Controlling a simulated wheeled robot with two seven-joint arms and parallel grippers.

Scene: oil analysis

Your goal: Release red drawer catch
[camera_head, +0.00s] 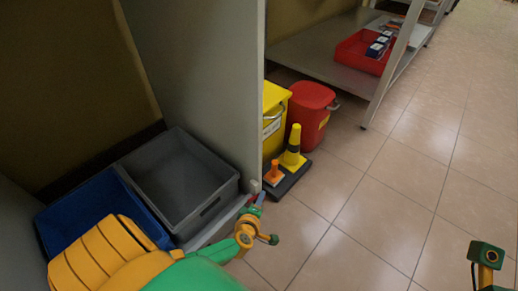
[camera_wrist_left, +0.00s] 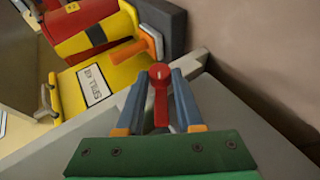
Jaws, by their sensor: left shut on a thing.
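The red drawer catch (camera_wrist_left: 160,94) is a small red lever with a rounded head, at the middle of the left wrist view, by the edge of a grey panel (camera_wrist_left: 222,108). My left gripper (camera_wrist_left: 158,80) has its blue fingers on either side of the catch and is shut on it. In the head view my left gripper (camera_head: 259,199) is at the front edge of the grey unit, where it and the panel's edge largely hide the catch. Part of my right arm (camera_head: 487,256) shows at the lower right; its fingers are out of view.
A grey crate (camera_head: 218,204) and a blue crate (camera_head: 48,219) sit left of my left gripper. A yellow bin (camera_head: 274,120), a red bin (camera_head: 311,112) and cones (camera_head: 293,150) on a dark base stand beyond it. Tiled floor (camera_head: 390,200) to the right is clear.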

